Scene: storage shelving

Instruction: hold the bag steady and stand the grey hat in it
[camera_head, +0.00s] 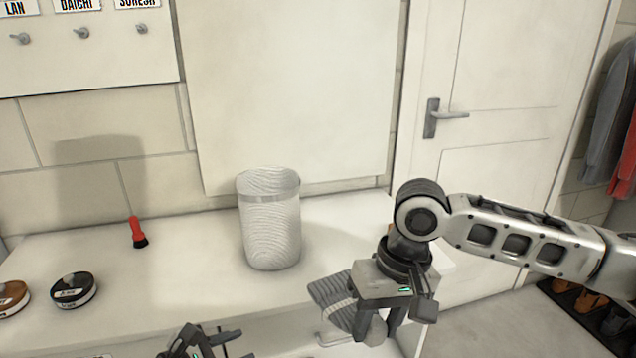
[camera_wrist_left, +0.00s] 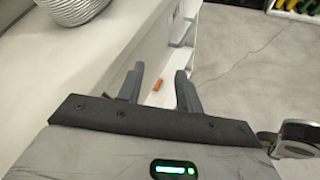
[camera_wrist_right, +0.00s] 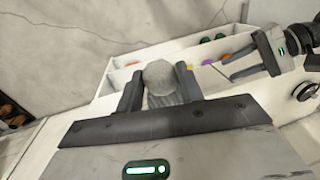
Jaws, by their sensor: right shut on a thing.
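The bag (camera_head: 271,225) looks like a pale, wavy-striped upright cylinder with an open top, standing on the white counter. Its lower part shows at the top left of the left wrist view (camera_wrist_left: 70,8). My right gripper (camera_head: 378,322) is shut on the grey hat (camera_head: 331,292), which is ribbed with a round bobble. It holds the hat to the right of the bag, near the counter's front edge. The right wrist view shows the bobble (camera_wrist_right: 160,76) between the fingers. My left gripper (camera_wrist_left: 160,88) is open and empty, in front of the counter and apart from the bag.
On the counter (camera_head: 185,245) are a red-handled brush (camera_head: 138,232), a black tin (camera_head: 74,290) and a brown tin (camera_head: 12,298), all left of the bag. A white panel (camera_head: 290,90) stands behind. A door (camera_head: 500,120) is at the right. Counter around the bag is clear.

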